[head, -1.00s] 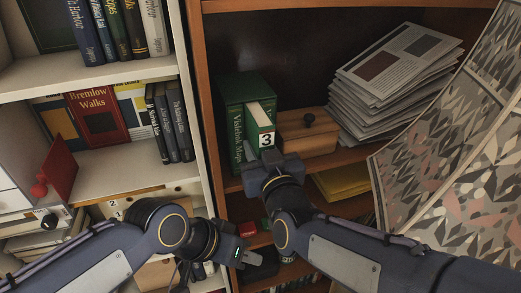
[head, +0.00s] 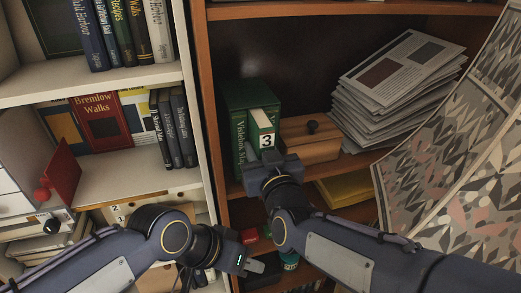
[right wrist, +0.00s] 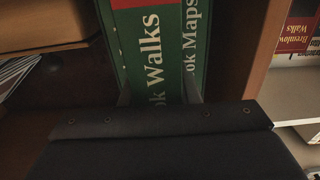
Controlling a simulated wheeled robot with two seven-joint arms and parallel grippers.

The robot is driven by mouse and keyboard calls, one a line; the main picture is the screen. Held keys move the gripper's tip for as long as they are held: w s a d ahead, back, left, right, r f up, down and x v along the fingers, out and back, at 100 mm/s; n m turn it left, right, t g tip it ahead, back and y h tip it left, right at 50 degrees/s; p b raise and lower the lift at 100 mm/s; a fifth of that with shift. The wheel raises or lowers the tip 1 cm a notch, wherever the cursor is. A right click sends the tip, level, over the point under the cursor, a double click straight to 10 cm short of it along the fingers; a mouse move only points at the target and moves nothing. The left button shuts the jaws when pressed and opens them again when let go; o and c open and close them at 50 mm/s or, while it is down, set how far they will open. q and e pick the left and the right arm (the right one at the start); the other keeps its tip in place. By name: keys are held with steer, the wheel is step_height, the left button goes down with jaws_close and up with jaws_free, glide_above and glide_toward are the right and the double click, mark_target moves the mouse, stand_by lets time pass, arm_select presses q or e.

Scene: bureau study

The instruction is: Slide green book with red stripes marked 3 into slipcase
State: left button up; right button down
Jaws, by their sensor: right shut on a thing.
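The green slipcase (head: 237,97) stands on the brown shelf in the head view. The green book marked 3 (head: 262,119) is upright at its open front, partly inside, beside a green "Maps" volume (head: 240,140). My right gripper (head: 270,163) is at the book's lower front. In the right wrist view, the fingers of my right gripper (right wrist: 157,98) are shut on the book's spine (right wrist: 150,45), which reads "Walks" and has red near the picture's top. The "Maps" spine (right wrist: 191,45) is next to it. My left gripper (head: 254,266) is low and away from the slipcase; its jaw opening is unclear.
A wooden box with a dark knob (head: 308,145) stands just right of the slipcase. Stacked papers (head: 400,85) lie farther right, and a patterned panel (head: 450,180) fills the right side. The brown bookcase's upright (head: 207,110) is on the left. A yellow item (head: 347,189) lies below.

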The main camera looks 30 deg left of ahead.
steer(key=shift+r, duration=0.15)
steer(key=c, duration=1)
jaws_free()
steer(key=shift+o, duration=0.5)
steer(key=o, duration=0.3)
steer(key=shift+w+d, duration=0.1)
steer(key=shift+d, duration=0.05)
